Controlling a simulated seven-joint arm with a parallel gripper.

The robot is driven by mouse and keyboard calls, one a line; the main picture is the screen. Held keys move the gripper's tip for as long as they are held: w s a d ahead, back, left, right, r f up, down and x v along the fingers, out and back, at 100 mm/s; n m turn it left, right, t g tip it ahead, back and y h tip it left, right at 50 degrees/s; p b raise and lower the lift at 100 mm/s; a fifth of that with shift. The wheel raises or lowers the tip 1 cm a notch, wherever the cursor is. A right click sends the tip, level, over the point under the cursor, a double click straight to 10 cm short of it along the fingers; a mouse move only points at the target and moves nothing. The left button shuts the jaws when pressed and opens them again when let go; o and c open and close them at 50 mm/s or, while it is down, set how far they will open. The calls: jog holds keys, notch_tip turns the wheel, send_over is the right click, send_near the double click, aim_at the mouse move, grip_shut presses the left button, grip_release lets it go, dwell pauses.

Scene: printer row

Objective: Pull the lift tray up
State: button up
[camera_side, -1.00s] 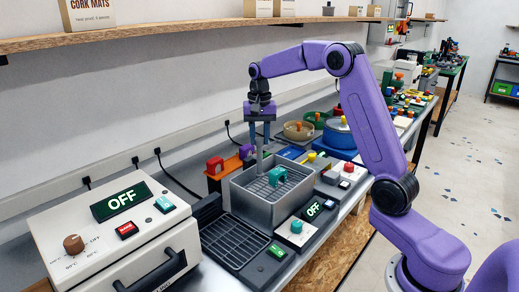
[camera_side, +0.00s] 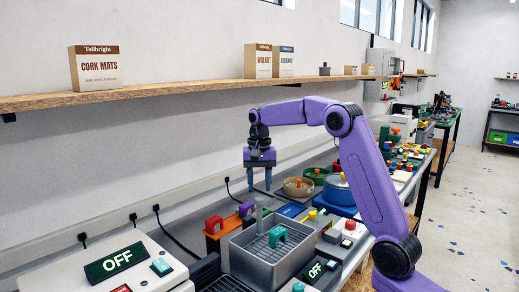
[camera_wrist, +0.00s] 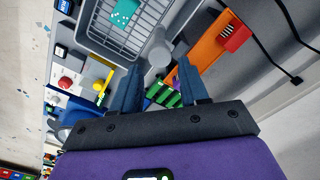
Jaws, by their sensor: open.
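The lift tray is a wire rack with a teal handle (camera_side: 278,236). It sits low inside a grey open bin (camera_side: 262,272), and a grey post stands at the bin's back edge. My gripper (camera_side: 259,187) is open and empty, pointing down above the bin's back edge, apart from the teal handle. In the wrist view the two blue fingers (camera_wrist: 158,66) are spread, with the round grey post top (camera_wrist: 159,54) just past their tips. The teal handle (camera_wrist: 124,11) is at the top edge there, partly cut off.
A orange stand with a red handle (camera_side: 214,224) and a purple handle stands close behind the bin. A white machine with an OFF display (camera_side: 114,260) is front left. Blue and tan pots (camera_side: 340,192) stand beyond. A shelf (camera_side: 150,97) runs along the wall above.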

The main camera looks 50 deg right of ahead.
notch_tip(320, 180, up, 14)
dwell(0.6)
dwell(0.5)
jog(key=s+a+f+n, duration=0.4)
jog(key=s+a+n, duration=0.15)
jog(key=a, duration=0.35)
jog(key=s+a+f+n, duration=0.45)
jog(key=s+a, duration=0.25)
jog(key=a, duration=0.3)
jog(key=s+d+f+n, duration=0.1)
jog(key=s+f+n, duration=0.4)
jog(key=s, duration=0.7)
jog(key=s+d+f+n, duration=0.1)
jog(key=s+f+n, duration=0.5)
jog(key=s, duration=0.7)
jog(key=shift+s+d+f+n, duration=0.25)
jog(key=shift+d+f+n, duration=0.1)
jog(key=shift+f, duration=0.3)
